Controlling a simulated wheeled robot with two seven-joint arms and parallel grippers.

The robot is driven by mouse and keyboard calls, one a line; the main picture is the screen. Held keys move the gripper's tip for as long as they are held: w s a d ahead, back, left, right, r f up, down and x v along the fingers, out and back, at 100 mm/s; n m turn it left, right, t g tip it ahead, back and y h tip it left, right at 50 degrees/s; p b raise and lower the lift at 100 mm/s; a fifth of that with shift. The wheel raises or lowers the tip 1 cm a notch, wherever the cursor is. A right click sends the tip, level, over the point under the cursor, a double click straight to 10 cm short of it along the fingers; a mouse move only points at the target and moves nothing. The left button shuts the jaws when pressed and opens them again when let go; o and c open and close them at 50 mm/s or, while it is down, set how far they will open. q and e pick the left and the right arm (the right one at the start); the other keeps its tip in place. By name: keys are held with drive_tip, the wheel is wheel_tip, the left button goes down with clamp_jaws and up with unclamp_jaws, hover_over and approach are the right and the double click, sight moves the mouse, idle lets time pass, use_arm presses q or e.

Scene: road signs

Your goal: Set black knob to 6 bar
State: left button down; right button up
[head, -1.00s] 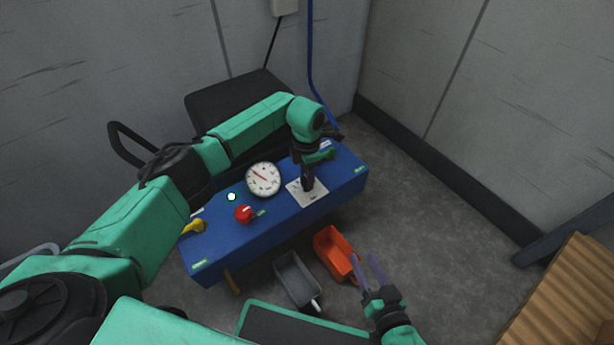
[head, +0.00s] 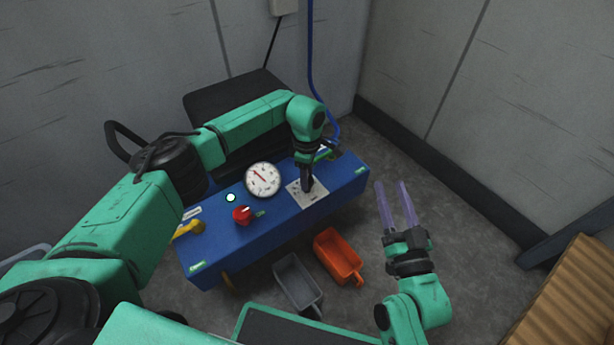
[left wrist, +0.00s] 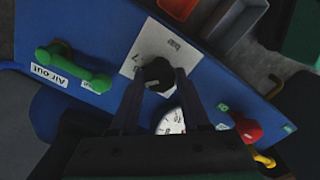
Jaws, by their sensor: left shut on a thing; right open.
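The black knob (left wrist: 158,74) sits on a white dial plate (head: 318,196) on the blue panel box (head: 240,243). My left gripper (head: 307,186) points down at the plate and is shut on the knob, a finger on each side in the left wrist view. In the head view the gripper hides the knob. A "7" and the word "bar" show on the plate in the left wrist view; the other marks are unclear. A round white gauge (head: 263,180) stands left of the plate, its red needle pointing up-left. My right gripper (head: 394,207) is open and empty, right of the box.
The panel also carries a red knob (head: 242,215), a yellow handle (head: 188,229), a lit green-white lamp (head: 230,198) and a green lever marked "Air out" (left wrist: 75,66). Grey (head: 297,284) and orange (head: 339,257) bins stand before it. Walls enclose the back and right.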

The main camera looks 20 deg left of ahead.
drive_tip(key=shift+r, duration=0.25)
use_arm(q)
drive_tip(key=shift+c, duration=1.9)
unclamp_jaws()
drive_tip(key=shift+r, duration=0.1)
drive_tip(key=shift+r, duration=0.15)
wheel_tip(320, 180, up, 2)
drive_tip(key=shift+r+p, duration=0.2)
drive_tip(key=shift+p, duration=0.45)
wheel_tip(320, 180, up, 4)
drive_tip(key=shift+f+p, duration=0.15)
drive_tip(key=shift+p, duration=0.6)
wheel_tip(320, 180, up, 8)
drive_tip(key=p, duration=0.2)
drive_tip(key=shift+p, duration=0.3)
use_arm(e)
drive_tip(key=s+a+f+g+h, duration=0.1)
drive_tip(key=s+f+g, duration=0.6)
drive_tip(key=s+f, duration=0.4)
wheel_tip(320, 180, down, 3)
drive_tip(key=shift+s+f+m, duration=0.15)
drive_tip(key=shift+s+m, duration=0.05)
drive_tip(key=shift+m, duration=0.1)
